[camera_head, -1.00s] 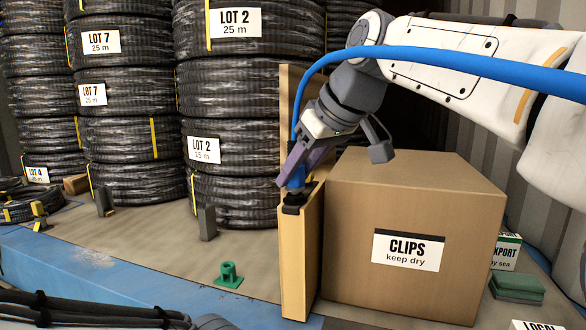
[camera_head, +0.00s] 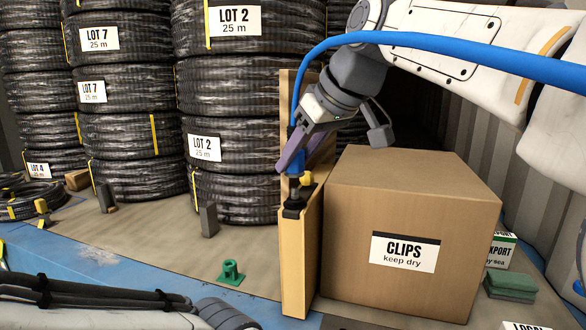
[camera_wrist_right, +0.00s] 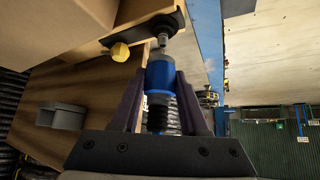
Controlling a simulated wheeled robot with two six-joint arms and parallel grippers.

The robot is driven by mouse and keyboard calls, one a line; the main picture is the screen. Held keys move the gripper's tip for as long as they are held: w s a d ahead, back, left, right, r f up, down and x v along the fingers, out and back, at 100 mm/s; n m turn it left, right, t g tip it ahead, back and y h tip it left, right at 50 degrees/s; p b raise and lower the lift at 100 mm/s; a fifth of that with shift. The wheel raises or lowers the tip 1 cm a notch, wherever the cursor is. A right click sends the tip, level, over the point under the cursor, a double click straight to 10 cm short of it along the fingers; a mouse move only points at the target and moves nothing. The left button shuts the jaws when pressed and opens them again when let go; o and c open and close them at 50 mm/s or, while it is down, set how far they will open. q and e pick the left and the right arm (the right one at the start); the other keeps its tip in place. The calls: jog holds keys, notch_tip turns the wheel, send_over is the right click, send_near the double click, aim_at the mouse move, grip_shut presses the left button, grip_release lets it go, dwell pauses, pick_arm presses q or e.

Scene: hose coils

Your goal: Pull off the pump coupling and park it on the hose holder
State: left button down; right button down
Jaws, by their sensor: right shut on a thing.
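My right gripper (camera_head: 301,158) is shut on the blue pump coupling (camera_head: 297,161), whose blue hose (camera_head: 420,40) runs up and over my right arm. The coupling is upright above a black fitting (camera_head: 293,209) with a yellow knob (camera_head: 306,179) on top of the wooden post. In the right wrist view the coupling (camera_wrist_right: 160,76) sits between the fingers, and the fitting's silver nipple (camera_wrist_right: 163,42) shows just beyond its end. I cannot tell if the two still touch. A green stand with a short upright tube (camera_head: 230,272), apparently the hose holder, is empty on the floor. My left gripper is out of view.
A large CLIPS carton (camera_head: 410,210) stands close right of the wooden post (camera_head: 300,265). Stacked black hose coils (camera_head: 135,130) fill the back left. Small grey uprights (camera_head: 208,220) stand on the floor. Floor around the green stand is clear.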

aim_at(295, 126)
notch_tip(295, 126, up, 4)
jog(key=shift+f+p, duration=0.25)
jog(key=shift+p, duration=0.95)
jog(key=shift+r, duration=0.95)
